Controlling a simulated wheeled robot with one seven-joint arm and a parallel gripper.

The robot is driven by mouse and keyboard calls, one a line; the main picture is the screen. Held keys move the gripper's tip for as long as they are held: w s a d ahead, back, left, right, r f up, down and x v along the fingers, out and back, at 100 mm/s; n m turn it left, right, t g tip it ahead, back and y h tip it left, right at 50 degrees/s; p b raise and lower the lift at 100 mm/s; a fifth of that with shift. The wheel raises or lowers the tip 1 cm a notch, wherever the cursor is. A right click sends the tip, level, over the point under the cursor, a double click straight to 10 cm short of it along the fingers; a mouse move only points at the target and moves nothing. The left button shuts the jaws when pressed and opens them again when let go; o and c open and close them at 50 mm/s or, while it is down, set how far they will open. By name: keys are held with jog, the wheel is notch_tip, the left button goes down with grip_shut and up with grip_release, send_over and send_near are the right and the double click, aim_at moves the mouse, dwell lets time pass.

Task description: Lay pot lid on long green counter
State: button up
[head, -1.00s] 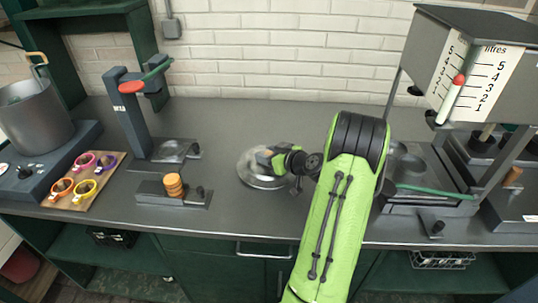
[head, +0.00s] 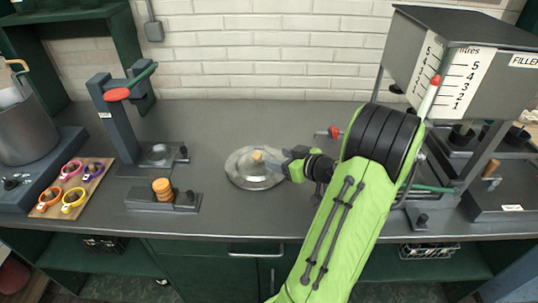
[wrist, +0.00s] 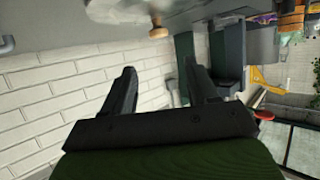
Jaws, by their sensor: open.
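The pot lid (head: 247,178) is a round, glassy disc with a pale wooden knob (head: 257,155). It appears to lie flat on the long counter (head: 225,215), whose top is dark grey above green cupboards. My gripper (head: 279,163) is just right of the knob, low over the lid's right side, with its fingers open and empty. In the wrist view, the open fingers (wrist: 160,72) point toward the knob (wrist: 158,31), which stands beyond the tips and apart from them. The view is upside down, with the lid only partly showing at its top edge.
Left of the lid are a block with stacked orange discs (head: 163,190), a grey press with a red handle (head: 117,94) and a board of coloured rings (head: 72,188). A litre-marked filler (head: 455,75) stands right. Counter behind and in front of the lid is clear.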

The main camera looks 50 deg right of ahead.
jog(key=w+a+r+n+g+y, duration=0.2)
jog(key=a+g, duration=0.1)
jog(key=a, duration=0.8)
jog(key=w+a+r+n+g+y, duration=0.2)
jog(key=a+g, duration=0.1)
jog(key=a, duration=0.7)
jog(key=s+a+r+m+g+h, duration=0.2)
jog(key=s+a+r, duration=0.1)
jog(key=s+a, duration=0.8)
jog(key=s, duration=0.4)
jog(key=shift+a+r+m+h, duration=0.15)
jog(key=shift+r+m+h, duration=0.15)
jog(key=shift+r+m, duration=0.1)
notch_tip(320, 180, up, 6)
jog(key=p, duration=0.5)
jog(key=shift+s+f+p, duration=0.1)
jog(key=shift+f+p, duration=0.05)
jog(key=shift+p, duration=0.2)
